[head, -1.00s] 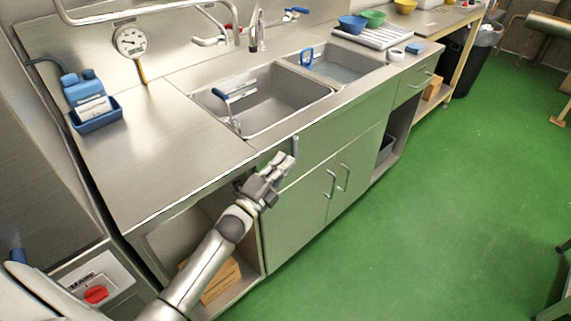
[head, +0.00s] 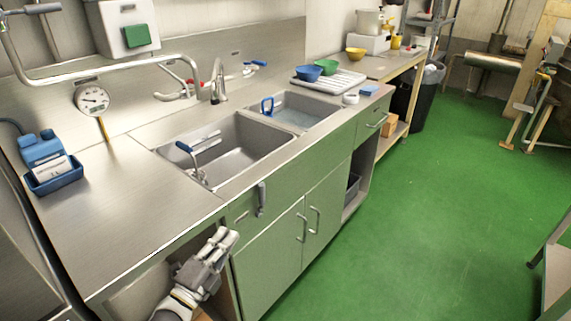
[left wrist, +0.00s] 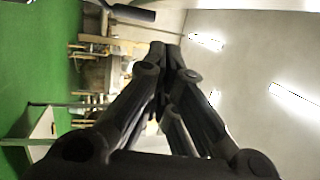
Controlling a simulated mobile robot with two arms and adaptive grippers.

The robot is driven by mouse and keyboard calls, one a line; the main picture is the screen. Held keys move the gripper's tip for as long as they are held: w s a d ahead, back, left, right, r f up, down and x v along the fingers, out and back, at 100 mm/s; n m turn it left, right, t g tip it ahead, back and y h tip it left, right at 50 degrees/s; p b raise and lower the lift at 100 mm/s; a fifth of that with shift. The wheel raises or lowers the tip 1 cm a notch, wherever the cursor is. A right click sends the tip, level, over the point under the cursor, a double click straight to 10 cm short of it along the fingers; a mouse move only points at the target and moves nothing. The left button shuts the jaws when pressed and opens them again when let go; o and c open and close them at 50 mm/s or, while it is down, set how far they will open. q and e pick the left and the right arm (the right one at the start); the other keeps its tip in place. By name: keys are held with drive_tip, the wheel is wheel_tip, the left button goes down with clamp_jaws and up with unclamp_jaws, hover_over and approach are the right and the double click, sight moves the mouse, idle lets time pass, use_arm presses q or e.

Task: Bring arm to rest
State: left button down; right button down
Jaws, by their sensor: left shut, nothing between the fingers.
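My left gripper (head: 229,238) is shut and empty in the head view. It is in front of the green cabinet, below the counter's front edge, pointing up and to the right. My left arm comes up from the bottom of the picture. The left wrist view shows the dark fingers of my left gripper (left wrist: 166,50) meeting at their tips with nothing between them. A small grey-blue upright piece (head: 261,199) is at the cabinet front, just beyond the fingertips and apart from them in the picture. My right gripper is not in view.
The steel counter (head: 125,205) holds a double sink (head: 235,150), a blue dispenser (head: 50,165) and a drying rack (head: 340,82) with bowls. The cabinet doors (head: 290,245) are close to my gripper.

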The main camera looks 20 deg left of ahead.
use_arm(q)
drive_tip(key=s+f+n+g+y+p, duration=0.15)
drive_tip(key=s+f+n+g, duration=0.4)
drive_tip(key=f, duration=1.25)
drive_tip(key=s+f+n+g+y+b, duration=0.15)
drive_tip(key=s+f+n+g, duration=0.35)
drive_tip(key=f, duration=1.2)
drive_tip(key=s+d+f+n+g, duration=0.1)
drive_tip(key=s+f+n+g, duration=0.1)
drive_tip(key=s+f, duration=0.4)
drive_tip(key=s+d+f+n+g+p, duration=0.1)
drive_tip(key=s+f, duration=0.5)
drive_tip(key=s, duration=0.9)
drive_tip(key=s+d+f+n+g+y, duration=0.1)
drive_tip(key=s+d+f+n+g, duration=0.2)
drive_tip(key=s, duration=0.8)
wheel_tip(320, 180, down, 3)
drive_tip(key=n+g, duration=0.1)
drive_tip(key=g, duration=0.1)
drive_tip(key=shift+s+d+g+p, duration=0.2)
drive_tip(key=shift+s+g+p, duration=0.15)
drive_tip(key=shift+w, duration=0.15)
